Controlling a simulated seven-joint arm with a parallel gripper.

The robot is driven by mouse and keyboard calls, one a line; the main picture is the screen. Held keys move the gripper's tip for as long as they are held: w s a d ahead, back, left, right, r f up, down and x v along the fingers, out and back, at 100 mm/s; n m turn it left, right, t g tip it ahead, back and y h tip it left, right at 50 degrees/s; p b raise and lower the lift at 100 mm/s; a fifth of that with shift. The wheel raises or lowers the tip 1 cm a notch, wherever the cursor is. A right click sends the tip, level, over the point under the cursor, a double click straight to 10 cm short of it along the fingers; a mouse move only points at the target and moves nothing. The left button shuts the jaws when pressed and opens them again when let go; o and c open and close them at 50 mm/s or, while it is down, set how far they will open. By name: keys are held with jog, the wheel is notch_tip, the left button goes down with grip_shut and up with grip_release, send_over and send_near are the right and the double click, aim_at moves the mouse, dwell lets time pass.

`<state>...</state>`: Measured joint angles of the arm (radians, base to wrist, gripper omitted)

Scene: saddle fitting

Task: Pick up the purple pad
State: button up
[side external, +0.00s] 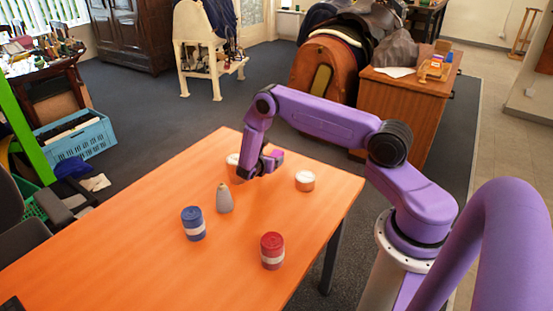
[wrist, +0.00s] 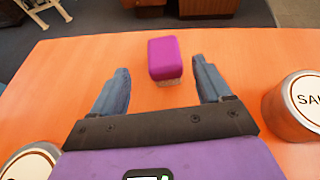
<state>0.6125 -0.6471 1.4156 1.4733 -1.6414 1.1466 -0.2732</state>
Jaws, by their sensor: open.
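The purple pad (wrist: 166,57) shows in the wrist view as a rounded magenta block with a pale, rough-looking underside, near the far edge of the orange table. My gripper (wrist: 162,75) is open, and its two blue-grey fingers stand on either side of the pad's line, with nothing held between them. The pad appears ahead of the fingertips; I cannot tell its exact height relative to them. In the side external view the pad (side external: 277,154) is a small magenta patch beside my gripper (side external: 270,165), partly hidden by it.
On the orange table (side external: 120,240) stand a blue tin (side external: 193,223), a red tin (side external: 272,250), a grey cone-shaped item (side external: 224,198) and a white-topped tin (side external: 305,180). Another white-topped tin (side external: 233,160) is close to my gripper. The table's left front is clear.

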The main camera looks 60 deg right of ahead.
aim_at(276, 155)
jog(key=x, duration=0.5)
jog(key=shift+s+f, duration=0.15)
jog(key=shift+s, duration=0.15)
jog(key=shift+w+d+f, duration=0.15)
jog(key=shift+d+f, duration=0.05)
jog(key=shift+d, duration=0.4)
jog(key=c, duration=1)
